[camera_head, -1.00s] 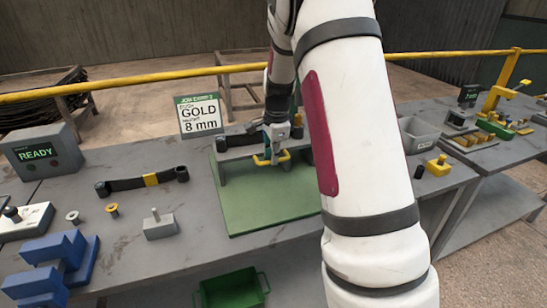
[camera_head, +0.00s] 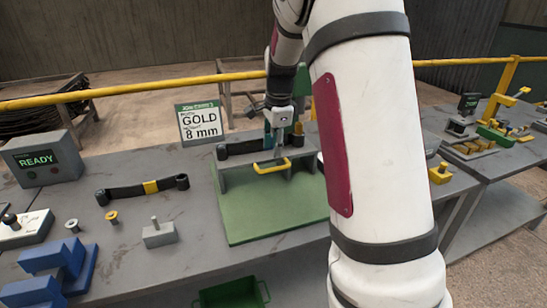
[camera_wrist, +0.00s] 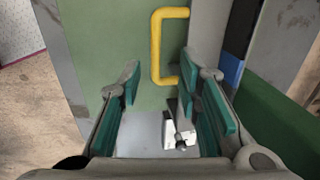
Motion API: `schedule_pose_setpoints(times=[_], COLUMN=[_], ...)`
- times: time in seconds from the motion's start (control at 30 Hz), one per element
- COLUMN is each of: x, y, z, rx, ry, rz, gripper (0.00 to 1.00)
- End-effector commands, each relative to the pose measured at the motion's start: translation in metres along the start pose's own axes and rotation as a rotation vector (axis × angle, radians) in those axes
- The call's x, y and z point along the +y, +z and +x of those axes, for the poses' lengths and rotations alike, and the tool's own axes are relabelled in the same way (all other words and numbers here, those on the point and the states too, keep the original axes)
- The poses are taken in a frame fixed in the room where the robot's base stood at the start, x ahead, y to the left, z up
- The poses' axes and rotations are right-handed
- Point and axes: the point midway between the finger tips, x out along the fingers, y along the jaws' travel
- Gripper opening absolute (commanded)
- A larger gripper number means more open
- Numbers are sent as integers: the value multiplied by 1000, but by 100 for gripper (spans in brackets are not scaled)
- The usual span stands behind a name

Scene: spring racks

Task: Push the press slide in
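The press (camera_head: 225,205) has a green plate in front and a grey frame at the back. The yellow handle (camera_wrist: 156,45) shows beyond the fingertips, over a green surface. How far in the slide sits I cannot tell. My arm hides the press's right side.
A dark strap with a yellow band (camera_head: 150,187), a grey block with a pin (camera_head: 159,233), blue blocks (camera_head: 55,260) and a READY box (camera_head: 42,160) stand to the left. A GOLD 8 mm sign (camera_head: 199,122) stands behind. A yellow rail (camera_head: 130,92) runs along the back.

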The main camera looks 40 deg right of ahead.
Motion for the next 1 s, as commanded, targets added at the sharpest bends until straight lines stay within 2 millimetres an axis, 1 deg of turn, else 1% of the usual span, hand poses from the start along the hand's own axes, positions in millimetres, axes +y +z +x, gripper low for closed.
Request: schedule_pose_setpoints(times=[0.03, 0.1, 0.2, 0.3, 0.43, 1.0], x=[-1, -1, -1, -1, 0, 1], y=[0, 0, 0, 0, 0, 2], z=[-11, -23, -36, -45, -49, -52], rx=[0, 0, 1, 1, 0, -2], ry=[-5, -4, -3, -3, -1, -3], rz=[-1, 0, 0, 0, 0, -10], gripper=[31, 31, 31, 31, 31, 31])
